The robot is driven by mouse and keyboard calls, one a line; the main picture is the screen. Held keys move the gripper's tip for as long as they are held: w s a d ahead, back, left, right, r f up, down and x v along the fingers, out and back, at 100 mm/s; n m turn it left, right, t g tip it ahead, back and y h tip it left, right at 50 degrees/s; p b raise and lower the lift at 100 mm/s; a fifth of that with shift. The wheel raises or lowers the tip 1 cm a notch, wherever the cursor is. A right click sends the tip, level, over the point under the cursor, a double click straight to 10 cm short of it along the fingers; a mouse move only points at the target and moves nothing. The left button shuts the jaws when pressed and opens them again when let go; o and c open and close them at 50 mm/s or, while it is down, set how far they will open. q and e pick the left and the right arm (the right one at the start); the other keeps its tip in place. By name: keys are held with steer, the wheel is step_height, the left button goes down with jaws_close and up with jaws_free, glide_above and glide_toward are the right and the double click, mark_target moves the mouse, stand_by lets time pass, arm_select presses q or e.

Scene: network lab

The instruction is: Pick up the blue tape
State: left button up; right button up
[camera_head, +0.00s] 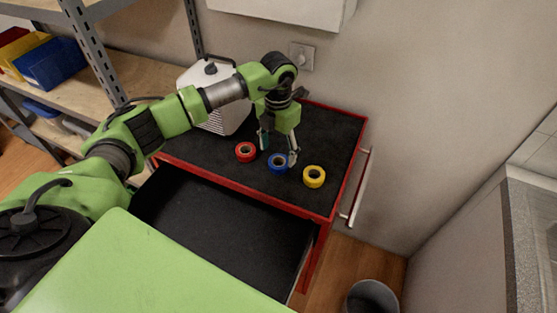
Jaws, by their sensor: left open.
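The blue tape (278,163) is a roll lying flat on the black top of the red cart (330,190). A red tape roll (245,152) lies to its left and a yellow tape roll (314,176) to its right. My left gripper (279,154) is open and points down at the blue tape, with one finger on its left side and one on its upper right. I cannot tell whether the fingers touch the roll. My right gripper is not in view.
A white and grey box with a handle (232,112) stands at the back left of the cart top. The cart's drawer (225,228) is open and empty in front. A shelf with bins (48,64) is at the left. A bin (372,297) stands on the floor.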

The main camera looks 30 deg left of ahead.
mark_target(278, 158)
arm_select(q)
steer(key=f, duration=0.1)
steer(key=f+p, duration=0.1)
steer(key=f, duration=0.1)
steer(key=shift+s+d, duration=0.2)
steer(key=shift+f, duration=0.25)
steer(key=c, duration=1)
steer(key=shift+c, duration=0.2)
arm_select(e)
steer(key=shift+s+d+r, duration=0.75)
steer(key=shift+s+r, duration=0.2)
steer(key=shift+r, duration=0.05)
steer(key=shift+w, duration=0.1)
arm_select(q)
steer(key=shift+r, duration=0.1)
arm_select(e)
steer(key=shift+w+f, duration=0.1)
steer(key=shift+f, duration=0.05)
